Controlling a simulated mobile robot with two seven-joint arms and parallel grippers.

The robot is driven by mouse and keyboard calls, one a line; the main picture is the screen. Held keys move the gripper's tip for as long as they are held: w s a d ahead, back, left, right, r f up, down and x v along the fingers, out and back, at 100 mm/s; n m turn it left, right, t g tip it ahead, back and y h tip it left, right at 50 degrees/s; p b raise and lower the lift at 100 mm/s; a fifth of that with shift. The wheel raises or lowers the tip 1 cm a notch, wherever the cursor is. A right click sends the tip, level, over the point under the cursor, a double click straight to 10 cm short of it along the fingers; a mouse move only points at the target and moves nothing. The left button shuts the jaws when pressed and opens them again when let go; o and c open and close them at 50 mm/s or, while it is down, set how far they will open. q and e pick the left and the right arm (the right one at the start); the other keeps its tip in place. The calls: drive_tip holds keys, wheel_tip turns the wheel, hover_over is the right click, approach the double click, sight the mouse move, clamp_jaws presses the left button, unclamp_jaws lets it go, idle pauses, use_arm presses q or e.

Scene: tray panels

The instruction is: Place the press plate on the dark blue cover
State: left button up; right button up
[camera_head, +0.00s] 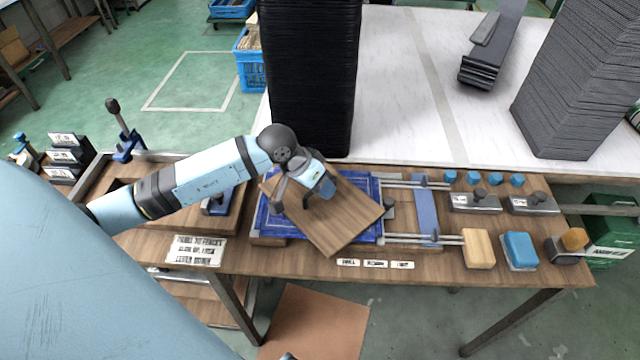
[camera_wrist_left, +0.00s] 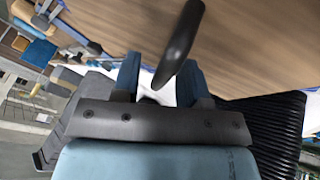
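The press plate (camera_head: 345,222) is a wooden board, turned askew and tilted over the dark blue cover (camera_head: 264,222). The plate hides much of the cover, whose blue edges show around it. My left gripper (camera_head: 322,188) is at the upper side of the plate. In the left wrist view its blue fingers (camera_wrist_left: 160,85) are on either side of the plate's dark curved handle (camera_wrist_left: 180,45), and the wood of the plate fills the top. The gripper appears shut on the handle; the exact contact is partly hidden. My right gripper is not in view.
Metal rods and a blue bar (camera_head: 426,212) lie right of the cover. A wooden block (camera_head: 478,248), a blue block (camera_head: 520,250) and metal blocks (camera_head: 474,203) stand farther right. A tall black stack (camera_head: 308,75) rises close behind. A label plate (camera_head: 195,250) lies at front left.

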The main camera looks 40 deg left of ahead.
use_arm(q)
drive_tip(key=v, duration=1.2)
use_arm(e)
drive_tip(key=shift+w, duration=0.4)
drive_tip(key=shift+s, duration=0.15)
